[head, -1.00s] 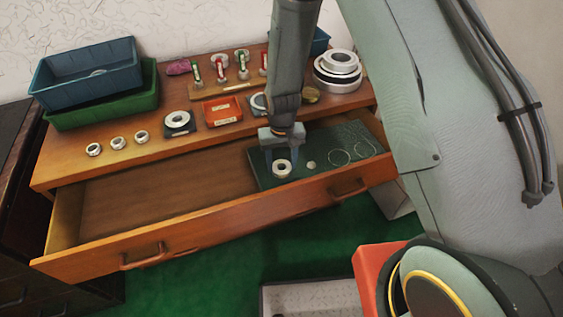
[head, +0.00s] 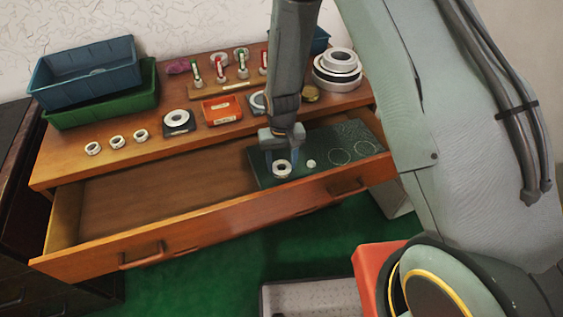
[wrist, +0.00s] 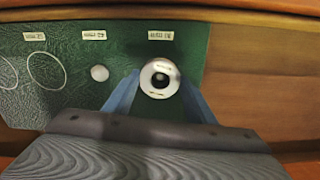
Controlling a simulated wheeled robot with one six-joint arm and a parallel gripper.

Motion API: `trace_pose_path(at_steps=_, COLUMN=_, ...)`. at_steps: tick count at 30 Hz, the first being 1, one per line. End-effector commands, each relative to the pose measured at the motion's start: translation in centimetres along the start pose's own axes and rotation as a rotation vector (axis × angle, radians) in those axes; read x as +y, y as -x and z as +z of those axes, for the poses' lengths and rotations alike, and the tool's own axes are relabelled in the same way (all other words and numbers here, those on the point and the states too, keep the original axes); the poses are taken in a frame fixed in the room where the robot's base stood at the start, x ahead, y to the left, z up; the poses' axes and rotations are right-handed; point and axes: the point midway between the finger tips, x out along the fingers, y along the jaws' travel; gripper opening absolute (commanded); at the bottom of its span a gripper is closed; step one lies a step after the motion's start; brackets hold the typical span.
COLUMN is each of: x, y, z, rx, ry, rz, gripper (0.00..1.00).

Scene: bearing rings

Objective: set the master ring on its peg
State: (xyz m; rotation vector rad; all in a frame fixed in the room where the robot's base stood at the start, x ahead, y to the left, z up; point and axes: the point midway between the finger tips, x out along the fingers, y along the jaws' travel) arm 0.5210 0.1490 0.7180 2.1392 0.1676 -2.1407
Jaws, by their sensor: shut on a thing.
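The master ring (head: 282,169), a pale metal ring with a dark centre, is at the left end of a green board (head: 265,179) in the open drawer. It also shows in the wrist view (wrist: 149,83), below the rightmost of several white labels. My gripper (head: 282,160) points down and is shut on the ring, with a blue finger on each side. A small round shape shows inside the ring's hole, but I cannot tell whether it is a peg or how high the ring sits. A white round spot (head: 310,163) lies beside it on the board.
Two circle outlines (head: 340,157) mark the board's right part. The drawer (head: 160,205) is bare on the left; its front wall stands close to my gripper. On the desk top are small rings (head: 117,142), a red tray (head: 222,109), upright gauges, stacked bins (head: 85,75) and stacked rings (head: 338,70).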

Motion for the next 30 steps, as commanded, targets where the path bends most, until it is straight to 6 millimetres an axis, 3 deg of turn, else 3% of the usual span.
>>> trace_pose_path(at_steps=18, x=0.0, y=-1.6, z=-0.1, rx=0.002, ry=0.000, rz=0.000, gripper=0.20)
trace_pose_path(at_steps=19, x=0.0, y=-1.6, z=-0.1, rx=0.002, ry=0.000, rz=0.000, gripper=0.56)
trace_pose_path(at_steps=22, x=0.0, y=-1.5, z=-0.1, rx=0.002, ry=0.000, rz=0.000, gripper=0.72)
trace_pose_path(at_steps=30, x=0.0, y=-1.6, z=0.0, rx=0.000, ry=0.000, rz=0.000, gripper=0.72)
